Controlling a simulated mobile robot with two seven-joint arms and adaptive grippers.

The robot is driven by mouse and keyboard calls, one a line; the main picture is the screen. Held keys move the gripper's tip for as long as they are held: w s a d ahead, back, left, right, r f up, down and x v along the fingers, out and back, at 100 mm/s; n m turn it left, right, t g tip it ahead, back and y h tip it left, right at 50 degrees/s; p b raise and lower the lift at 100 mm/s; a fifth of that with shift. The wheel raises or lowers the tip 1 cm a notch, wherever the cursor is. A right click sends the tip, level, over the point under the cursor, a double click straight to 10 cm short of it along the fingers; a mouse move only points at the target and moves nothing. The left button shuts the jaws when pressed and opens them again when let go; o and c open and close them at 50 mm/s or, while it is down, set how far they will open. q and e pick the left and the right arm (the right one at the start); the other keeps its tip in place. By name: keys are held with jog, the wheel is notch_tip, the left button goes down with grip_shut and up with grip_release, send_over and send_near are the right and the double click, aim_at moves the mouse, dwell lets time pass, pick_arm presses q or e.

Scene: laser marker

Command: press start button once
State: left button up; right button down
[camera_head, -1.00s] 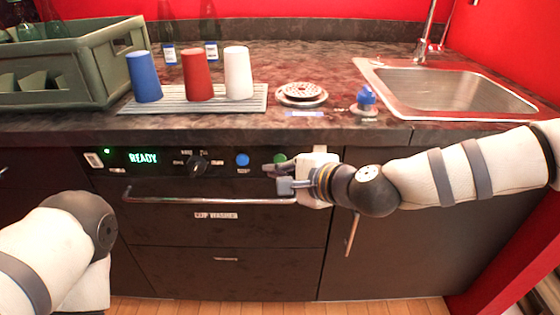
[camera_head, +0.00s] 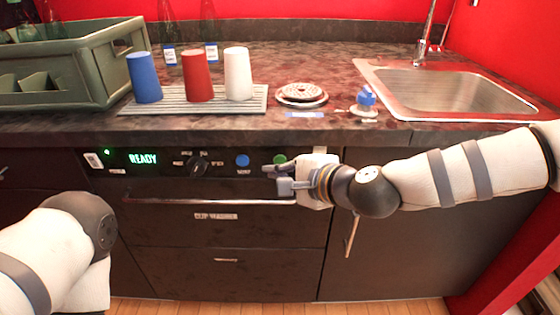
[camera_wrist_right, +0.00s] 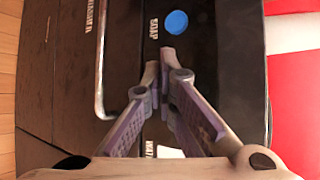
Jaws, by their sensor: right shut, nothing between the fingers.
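The cup washer's black control panel (camera_head: 222,172) is below the counter edge. It has a green button (camera_head: 280,159) and a blue button (camera_head: 242,160); the blue one also shows in the right wrist view (camera_wrist_right: 176,22). My right gripper (camera_head: 267,173) is shut and empty, in front of the panel just below and left of the green button. In the right wrist view its fingertips (camera_wrist_right: 160,56) are together near the panel; the green button is hidden there. I cannot tell whether they touch the panel. My left gripper is not in view.
The display (camera_head: 143,158) reads READY, beside a dark knob (camera_head: 198,166). A metal handle bar (camera_head: 205,202) runs below the panel. Blue, red and white cups (camera_head: 195,76) stand on a drain mat (camera_head: 215,104) above. A green crate (camera_head: 100,70) is left, a sink (camera_head: 455,88) right.

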jog(key=shift+w, duration=0.45)
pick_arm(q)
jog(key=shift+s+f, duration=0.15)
pick_arm(e)
jog(key=shift+w, duration=0.35)
dwell(0.7)
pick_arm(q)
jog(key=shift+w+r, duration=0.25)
pick_arm(e)
jog(key=shift+s, duration=0.8)
jog(key=shift+s, duration=0.1)
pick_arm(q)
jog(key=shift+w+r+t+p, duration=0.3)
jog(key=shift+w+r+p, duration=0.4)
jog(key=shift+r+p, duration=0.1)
pick_arm(e)
jog(key=s, duration=0.4)
jog(key=shift+s, duration=0.4)
